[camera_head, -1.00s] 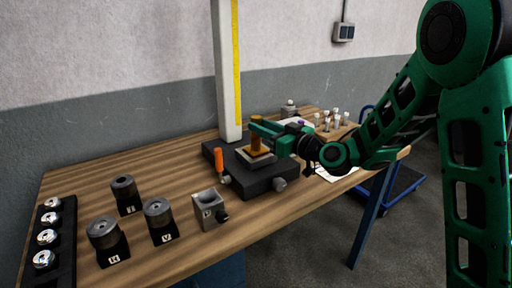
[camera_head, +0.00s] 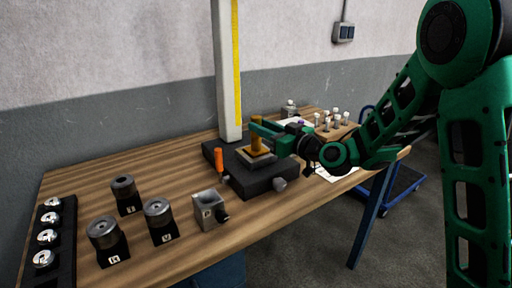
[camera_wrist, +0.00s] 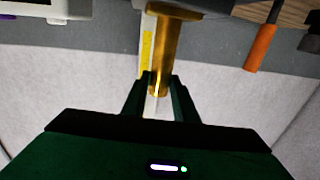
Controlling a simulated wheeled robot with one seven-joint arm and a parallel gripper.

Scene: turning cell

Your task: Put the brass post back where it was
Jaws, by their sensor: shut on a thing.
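The brass post (camera_head: 256,136) stands upright over a small light plate (camera_head: 257,157) on the dark block-shaped fixture (camera_head: 262,178) at the table's far side. My gripper (camera_head: 257,128) comes in from the right and is shut on the post near its upper part. In the wrist view the post (camera_wrist: 167,45) runs between the two fingers (camera_wrist: 158,88). I cannot tell whether the post's lower end rests on the plate or hangs just above it.
An orange-handled lever (camera_head: 219,161) stands at the fixture's left. A white column (camera_head: 228,80) rises behind it. Several grey cylinders on labelled black stands, one being (camera_head: 103,232), and a grey block (camera_head: 209,209) occupy the front. Small bottles (camera_head: 333,120) stand behind my wrist.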

